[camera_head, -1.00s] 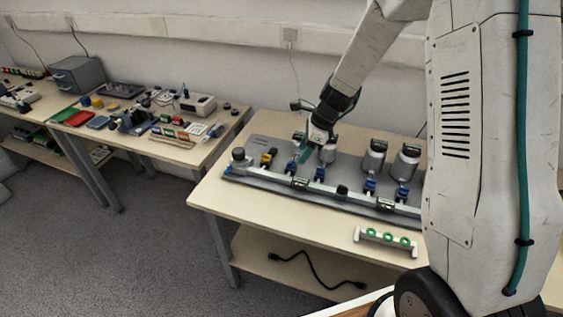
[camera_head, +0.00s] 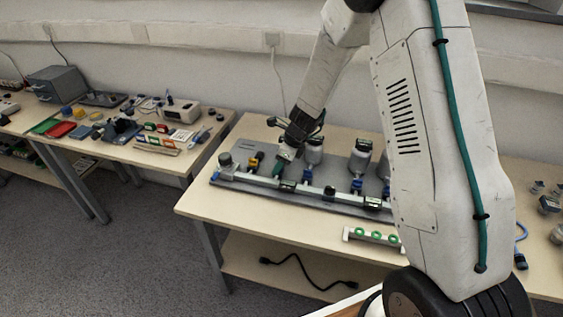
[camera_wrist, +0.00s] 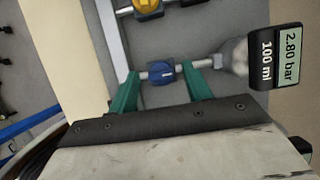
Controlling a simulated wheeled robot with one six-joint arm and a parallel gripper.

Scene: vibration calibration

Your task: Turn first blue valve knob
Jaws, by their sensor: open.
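In the wrist view, a blue valve knob (camera_wrist: 160,72) sits on a light pipe. My gripper (camera_wrist: 162,80) is open, with one green finger on each side of the knob. Gaps show between the knob and the fingers, and nothing is held. In the head view, my gripper (camera_head: 281,163) points down at the grey valve rig (camera_head: 240,179), just right of the yellow knob (camera_head: 255,160). It largely hides the blue knob there. Further blue knobs stand to the right, one of them here (camera_head: 357,185).
A yellow knob (camera_wrist: 147,5) is at the top of the wrist view. A rack with green rings (camera_head: 374,237) lies at the table (camera_head: 205,204) front. A second table with tools stands left.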

